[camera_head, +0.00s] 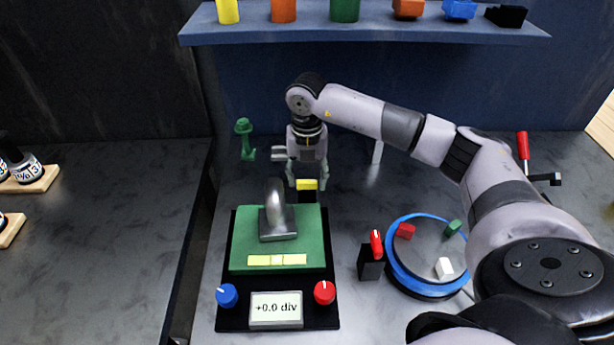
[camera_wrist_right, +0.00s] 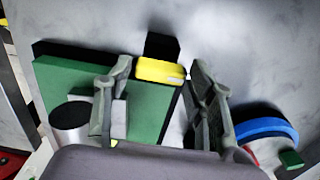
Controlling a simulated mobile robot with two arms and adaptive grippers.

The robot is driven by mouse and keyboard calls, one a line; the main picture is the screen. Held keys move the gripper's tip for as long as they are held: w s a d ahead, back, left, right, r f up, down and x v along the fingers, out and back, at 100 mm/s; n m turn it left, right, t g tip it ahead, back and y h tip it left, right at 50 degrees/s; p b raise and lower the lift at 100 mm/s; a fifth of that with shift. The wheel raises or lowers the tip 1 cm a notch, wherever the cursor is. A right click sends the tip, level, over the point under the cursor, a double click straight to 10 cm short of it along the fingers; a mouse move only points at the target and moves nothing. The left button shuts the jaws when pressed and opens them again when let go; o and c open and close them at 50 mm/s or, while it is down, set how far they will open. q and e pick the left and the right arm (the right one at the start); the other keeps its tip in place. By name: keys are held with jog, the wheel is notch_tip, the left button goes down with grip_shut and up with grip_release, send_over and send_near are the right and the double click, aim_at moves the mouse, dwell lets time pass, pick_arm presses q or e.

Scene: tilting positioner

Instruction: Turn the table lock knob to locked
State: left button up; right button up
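A yellow bar-shaped knob (camera_head: 306,185) sits on a small black block behind the green tilting table (camera_head: 312,240). It also shows in the wrist view (camera_wrist_right: 160,70), between my fingertips. My right gripper (camera_head: 307,180) points down over this knob. It is open, with one finger (camera_wrist_right: 158,78) on each side and gaps to the knob. A blue knob (camera_head: 227,295) and a red knob (camera_head: 324,292) flank the display (camera_head: 276,308), which reads +0.0 div. I see no label telling which knob is the table lock. My left gripper is out of view.
A metal piece (camera_head: 278,225) stands on the green table. To the right are a red lever on a black post (camera_head: 372,262) and a blue-rimmed round tray (camera_head: 395,272) with small blocks. A green post (camera_head: 245,140) stands left of the gripper. A shelf (camera_head: 365,34) hangs behind.

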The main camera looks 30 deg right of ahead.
aim_at(307, 181)
jog(key=shift+o, duration=1.1)
notch_tip(307, 181, up, 12)
jog(key=shift+s+f, duration=0.1)
jog(key=shift+f, duration=0.05)
